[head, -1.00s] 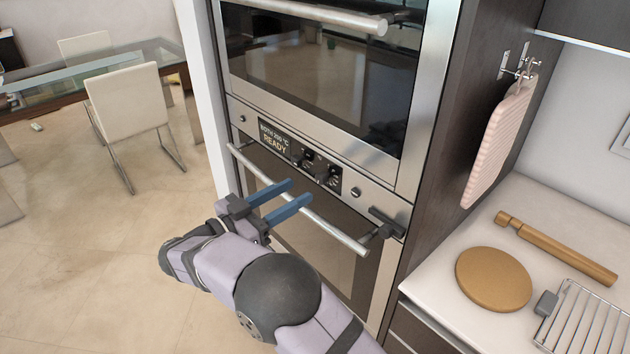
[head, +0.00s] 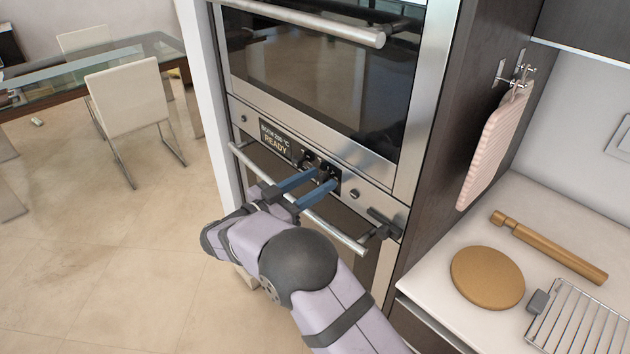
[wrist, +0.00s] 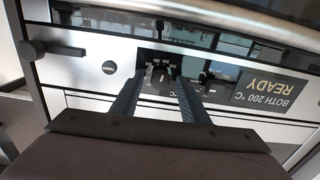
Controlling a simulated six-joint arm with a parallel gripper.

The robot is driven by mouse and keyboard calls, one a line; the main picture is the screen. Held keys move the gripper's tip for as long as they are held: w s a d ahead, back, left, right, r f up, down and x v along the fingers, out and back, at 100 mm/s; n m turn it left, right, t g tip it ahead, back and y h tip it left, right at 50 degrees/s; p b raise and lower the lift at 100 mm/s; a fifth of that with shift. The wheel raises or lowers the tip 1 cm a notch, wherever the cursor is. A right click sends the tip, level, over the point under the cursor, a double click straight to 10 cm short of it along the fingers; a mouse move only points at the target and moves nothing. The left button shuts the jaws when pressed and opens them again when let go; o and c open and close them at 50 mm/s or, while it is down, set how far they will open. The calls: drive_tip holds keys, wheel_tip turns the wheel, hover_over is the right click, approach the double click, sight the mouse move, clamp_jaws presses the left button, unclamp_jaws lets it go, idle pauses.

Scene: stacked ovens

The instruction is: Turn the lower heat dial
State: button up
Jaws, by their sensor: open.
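The oven control panel (head: 366,184) has a black strip with two dark dials beside a lit display (head: 274,140) reading "BOTH 200 °C READY". My gripper (head: 324,177) is open, with its blue fingers reaching over the lower oven's handle bar to the panel. In the wrist view, which shows the panel upside down, the fingertips of my gripper (wrist: 160,76) stand on either side of one dial (wrist: 162,82). This is the dial farther from the display. I cannot tell whether the fingers touch it. The other dial (wrist: 204,80) is outside the fingers, nearer the display. The dial labels are too small to read.
The lower oven's handle bar (head: 343,237) runs just below the fingers. The upper oven's handle (head: 340,28) juts out above. A counter at right holds a round board (head: 487,277), a rolling pin (head: 552,248) and a wire rack (head: 585,320).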

drive_tip(key=shift+c, duration=0.6)
clamp_jaws()
